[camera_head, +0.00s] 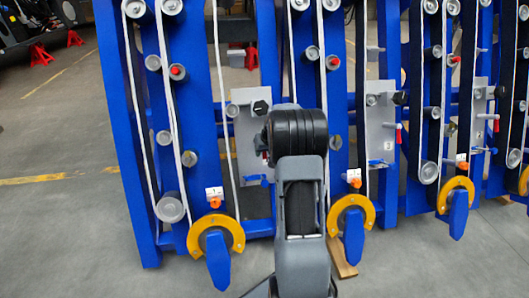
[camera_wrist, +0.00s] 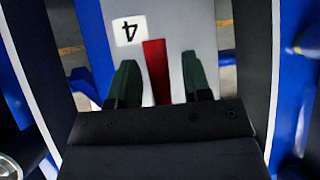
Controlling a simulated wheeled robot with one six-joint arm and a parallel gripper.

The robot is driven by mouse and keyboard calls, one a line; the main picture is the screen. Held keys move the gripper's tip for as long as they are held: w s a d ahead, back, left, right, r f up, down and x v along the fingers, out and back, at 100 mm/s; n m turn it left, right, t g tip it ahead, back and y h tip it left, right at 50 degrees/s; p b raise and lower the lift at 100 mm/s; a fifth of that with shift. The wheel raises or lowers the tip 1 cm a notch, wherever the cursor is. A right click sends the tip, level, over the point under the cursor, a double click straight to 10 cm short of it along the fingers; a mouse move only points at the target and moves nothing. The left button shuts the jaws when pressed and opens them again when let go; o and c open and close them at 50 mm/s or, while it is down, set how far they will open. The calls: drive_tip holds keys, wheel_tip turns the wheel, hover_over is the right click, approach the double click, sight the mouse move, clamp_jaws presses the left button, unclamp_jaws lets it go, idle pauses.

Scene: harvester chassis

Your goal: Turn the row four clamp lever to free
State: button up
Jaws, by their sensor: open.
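A red lever (camera_wrist: 156,72) stands between the two dark green fingers of my gripper (camera_wrist: 160,62) in the wrist view. The fingers are apart, with a gap visible on each side of the lever. Behind it is a pale grey plate (camera_wrist: 185,25) with a white label (camera_wrist: 129,30) reading 4, upside down in this view. The lower end of the lever is hidden by my gripper body. In the head view my arm covers the lever and my gripper. The grey plate (camera_head: 243,140) shows left of my arm, with a black knob (camera_head: 261,107) on it.
Blue upright frames with white belts, rollers and red knobs stand close on both sides. Orange ring guards (camera_head: 216,235) with blue paddles sit low on each row. Another grey plate (camera_head: 381,125) is to the right.

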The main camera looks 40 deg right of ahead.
clamp_jaws()
idle(0.5)
